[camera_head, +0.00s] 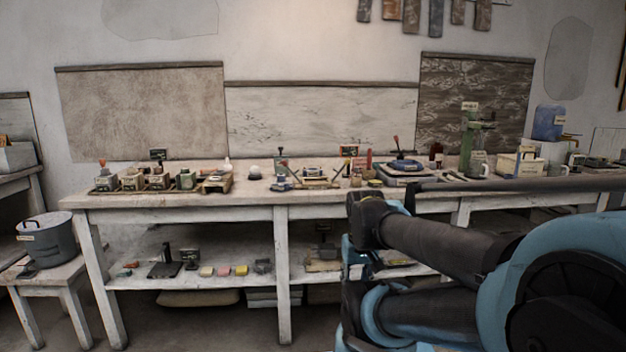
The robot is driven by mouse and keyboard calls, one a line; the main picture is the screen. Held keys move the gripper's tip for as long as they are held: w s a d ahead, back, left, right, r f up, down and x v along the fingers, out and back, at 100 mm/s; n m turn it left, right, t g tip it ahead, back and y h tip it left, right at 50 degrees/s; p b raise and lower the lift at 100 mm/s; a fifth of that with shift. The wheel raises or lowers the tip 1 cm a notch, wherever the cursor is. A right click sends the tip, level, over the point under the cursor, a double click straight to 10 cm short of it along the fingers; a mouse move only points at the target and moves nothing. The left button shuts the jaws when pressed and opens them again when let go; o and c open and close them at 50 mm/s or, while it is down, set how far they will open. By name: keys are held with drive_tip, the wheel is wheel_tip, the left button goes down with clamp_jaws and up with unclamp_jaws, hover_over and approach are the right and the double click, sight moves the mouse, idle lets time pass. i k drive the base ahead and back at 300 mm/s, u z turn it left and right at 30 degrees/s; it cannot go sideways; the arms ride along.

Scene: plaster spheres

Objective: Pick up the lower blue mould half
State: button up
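A small blue object (281,184) sits near the front edge of the workbench, left of its middle. It may be a blue mould half, but it is too small to tell. A round piece with a blue top (404,164) lies on a low stand farther right. I cannot tell whether either is the lower half. My arm (440,245) fills the lower right of the view, in front of the bench and apart from these objects. My gripper does not show.
The long workbench (245,196) is crowded with small tools and boxes. A green press (471,140) and a blue canister (548,122) stand at the right. The lower shelf (215,281) holds coloured blocks. A grey pot (47,240) stands on a stool at the left.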

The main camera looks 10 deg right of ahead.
sight(307, 171)
drive_tip(key=k, duration=1)
drive_tip(key=u, duration=0.45)
drive_tip(key=i, duration=1.4)
drive_tip(key=z, duration=0.6)
drive_tip(key=i, duration=0.65)
drive_tip(key=z, duration=0.4)
